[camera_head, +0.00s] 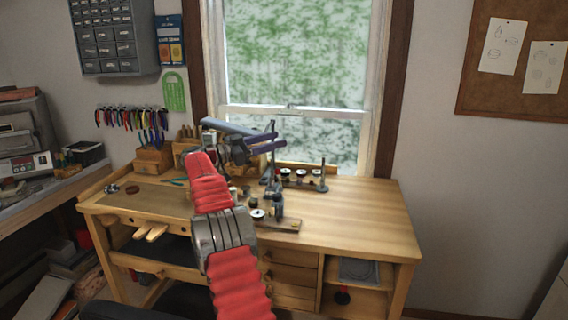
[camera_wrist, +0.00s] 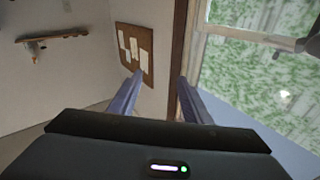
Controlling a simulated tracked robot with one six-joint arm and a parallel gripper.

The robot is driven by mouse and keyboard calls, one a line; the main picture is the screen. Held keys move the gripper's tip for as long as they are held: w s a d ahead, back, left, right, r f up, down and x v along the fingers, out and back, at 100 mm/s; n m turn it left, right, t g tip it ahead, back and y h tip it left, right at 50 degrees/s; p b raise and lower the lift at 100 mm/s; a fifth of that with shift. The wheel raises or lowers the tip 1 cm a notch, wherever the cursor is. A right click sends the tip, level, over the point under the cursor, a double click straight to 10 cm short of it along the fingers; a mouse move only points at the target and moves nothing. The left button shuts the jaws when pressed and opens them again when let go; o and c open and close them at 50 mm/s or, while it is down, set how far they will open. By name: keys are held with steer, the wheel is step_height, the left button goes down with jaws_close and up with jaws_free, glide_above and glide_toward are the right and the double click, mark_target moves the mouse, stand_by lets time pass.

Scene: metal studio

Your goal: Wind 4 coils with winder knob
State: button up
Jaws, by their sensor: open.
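My gripper (camera_head: 277,138) is raised above the back of the workbench, in front of the window, with its fingers pointing right. It is open and empty; in the wrist view the two blue-grey fingers (camera_wrist: 159,78) stand apart with only wall and window beyond. A small dark winder (camera_head: 277,205) stands on the bench below and just right of my arm. A round pale-topped part (camera_head: 257,214), possibly its knob, sits at its left. The winder is too small to make out the knob or any coils clearly, and the wrist view does not show it.
A rack with several spools (camera_head: 301,174) and an upright post stands behind the winder. The wooden workbench (camera_head: 362,212) is clear on its right. Wooden tool blocks (camera_head: 153,159) stand at the back left. A corkboard (camera_head: 512,102) hangs on the right wall.

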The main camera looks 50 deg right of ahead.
steer(key=w+a+r+n+t+h, duration=0.3)
steer(key=w+a+r+n+t, duration=0.7)
steer(key=w+a+r+t, duration=0.65)
steer(key=a+n+t+y, duration=1)
steer(key=a+y, duration=0.2)
steer(key=a, duration=1)
steer(key=s+a+f+n+g+y, duration=0.45)
steer(key=s+a+f+y, duration=0.35)
steer(key=s+a+f, duration=0.9)
steer(key=s+a+f+g, duration=0.2)
steer(key=s+f+g, duration=0.1)
steer(key=s+f, duration=0.5)
steer(key=s+a+f+g, duration=0.2)
steer(key=s+f, duration=0.6)
steer(key=s, duration=0.7)
steer(key=shift+a+n+g, duration=0.35)
steer(key=shift+n+g, duration=0.1)
steer(key=shift+g, duration=0.45)
